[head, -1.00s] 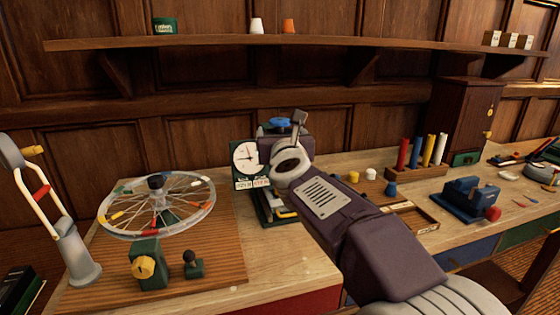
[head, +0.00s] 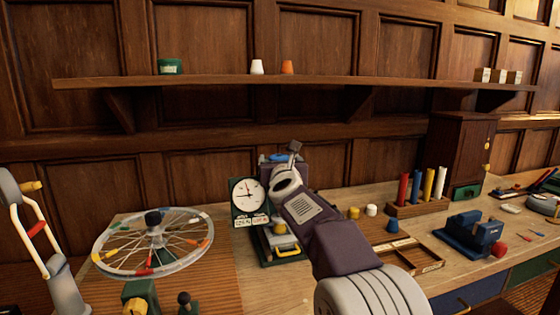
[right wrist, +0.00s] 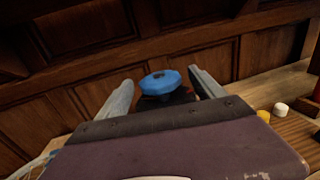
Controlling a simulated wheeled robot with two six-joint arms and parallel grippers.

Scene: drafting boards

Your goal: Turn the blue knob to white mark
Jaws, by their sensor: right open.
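The blue knob (right wrist: 160,83) is a faceted disc with a dark spot on top. In the right wrist view it sits between the two fingers of my right gripper (right wrist: 158,88), with a gap on each side. In the head view only part of the knob (head: 275,158) shows behind my right gripper (head: 284,160), which is open. The knob is on a dark green device with a round white dial (head: 248,194) on its front. I cannot make out a white mark near the knob.
A spoked wheel (head: 112,269) on a stand is left of the device. A yellow-handled block (head: 285,243) sits at the device's foot. A blue vise (head: 468,238), colored tubes and a tray (head: 428,266) stand to the right. A shelf (head: 210,80) runs above.

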